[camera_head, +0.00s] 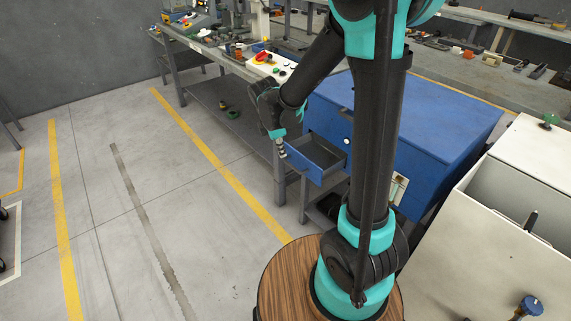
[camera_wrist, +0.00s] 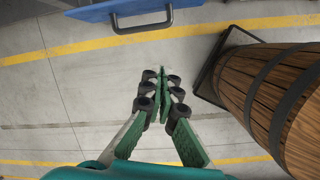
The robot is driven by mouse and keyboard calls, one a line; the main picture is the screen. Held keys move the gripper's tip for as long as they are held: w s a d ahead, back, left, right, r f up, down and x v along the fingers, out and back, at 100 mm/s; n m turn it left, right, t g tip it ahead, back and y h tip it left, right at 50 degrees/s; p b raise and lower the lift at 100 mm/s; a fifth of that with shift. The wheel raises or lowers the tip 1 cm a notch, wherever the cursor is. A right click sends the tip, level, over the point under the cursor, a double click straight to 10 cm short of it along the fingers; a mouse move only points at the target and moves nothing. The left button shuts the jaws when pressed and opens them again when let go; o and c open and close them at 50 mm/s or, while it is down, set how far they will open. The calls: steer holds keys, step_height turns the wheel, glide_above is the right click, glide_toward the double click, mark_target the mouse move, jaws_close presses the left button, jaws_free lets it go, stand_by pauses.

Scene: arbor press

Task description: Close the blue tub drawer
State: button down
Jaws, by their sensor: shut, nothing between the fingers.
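The blue drawer (camera_head: 312,160) is pulled out of the blue cabinet (camera_head: 425,125), and its grey inside shows empty. In the wrist view, the blue drawer front (camera_wrist: 125,8) with its dark bar handle (camera_wrist: 143,24) is at the top edge. My gripper (camera_head: 281,150) is close to the left end of the drawer front in the head view; I cannot tell if it touches. In the wrist view, my gripper (camera_wrist: 163,75) has its fingers together and empty, below the handle in the picture and apart from it. My arm hides part of the cabinet.
A long workbench (camera_head: 235,65) with tools and small parts stands behind. A pale machine cabinet (camera_head: 490,215) is at the right. The grey floor (camera_head: 110,170) with yellow lines is open on the left. My wooden barrel-shaped base is close to the drawer.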

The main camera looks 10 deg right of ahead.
steer(key=w+a+f+n, duration=0.1)
steer(key=w+a+n, duration=0.2)
steer(key=a+n, duration=0.1)
steer(key=w+d+f, duration=0.3)
steer(key=d+f, duration=0.3)
steer(key=f, duration=0.4)
steer(key=shift+w+f+h, duration=0.15)
steer(key=shift+f+h, duration=0.1)
steer(key=shift+h, duration=0.05)
steer(key=shift+d, duration=0.15)
glide_above(316, 156)
steer(key=s+a, duration=0.1)
steer(key=shift+s+a, duration=0.15)
steer(key=shift+a, duration=0.05)
steer(key=shift+a, duration=0.1)
